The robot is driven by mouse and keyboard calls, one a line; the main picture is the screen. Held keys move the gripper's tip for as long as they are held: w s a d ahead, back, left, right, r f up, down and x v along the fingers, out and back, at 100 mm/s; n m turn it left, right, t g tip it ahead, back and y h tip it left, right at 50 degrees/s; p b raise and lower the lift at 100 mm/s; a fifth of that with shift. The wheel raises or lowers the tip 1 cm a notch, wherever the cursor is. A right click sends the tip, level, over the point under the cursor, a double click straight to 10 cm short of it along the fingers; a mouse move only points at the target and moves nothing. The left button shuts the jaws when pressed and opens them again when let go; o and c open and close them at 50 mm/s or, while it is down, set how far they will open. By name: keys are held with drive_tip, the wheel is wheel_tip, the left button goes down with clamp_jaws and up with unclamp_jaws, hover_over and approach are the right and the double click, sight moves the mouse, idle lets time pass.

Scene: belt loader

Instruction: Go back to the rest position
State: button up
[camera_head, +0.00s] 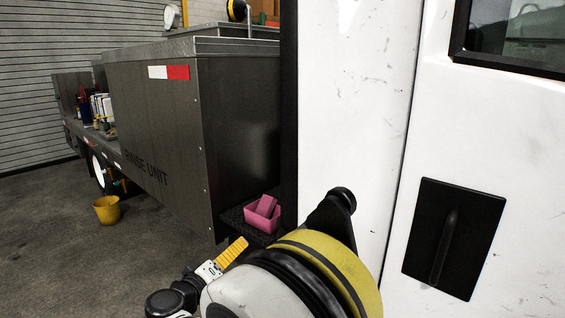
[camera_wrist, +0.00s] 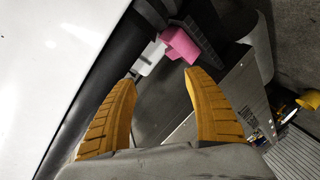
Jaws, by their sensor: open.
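My gripper (camera_wrist: 160,80) shows in the wrist view with two ridged yellow fingers spread apart and nothing between them. In the head view one yellow finger (camera_head: 232,252) shows at the bottom middle, in front of the truck. My arm hides the part of the ledge nearest me.
A white cab door (camera_head: 455,130) with a black handle plate (camera_head: 454,238) stands close on the right. A grey metal box (camera_head: 160,120) marked "RINSE UNIT" stands left of the ledge. A yellow bucket (camera_head: 106,209) is on the floor at left. Floor around it is clear.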

drive_tip(key=s+d+r+m+g+y, duration=0.1)
drive_tip(key=s+d+r+g, duration=0.3)
drive_tip(key=d, duration=0.9)
drive_tip(key=s+d+r+m+g, duration=0.15)
drive_tip(key=s+d, duration=0.35)
drive_tip(key=d, duration=0.7)
drive_tip(key=s+d+f+m+g+y, duration=0.1)
drive_tip(key=s+d+y, duration=0.1)
drive_tip(key=s, duration=0.8)
drive_tip(key=s+d+f+m+g+y, duration=0.1)
drive_tip(key=s+d+f+m+y, duration=0.1)
drive_tip(key=s+d, duration=0.3)
drive_tip(key=s, duration=0.4)
drive_tip(key=shift+s+d+g, duration=0.25)
drive_tip(key=shift+s+g, duration=0.1)
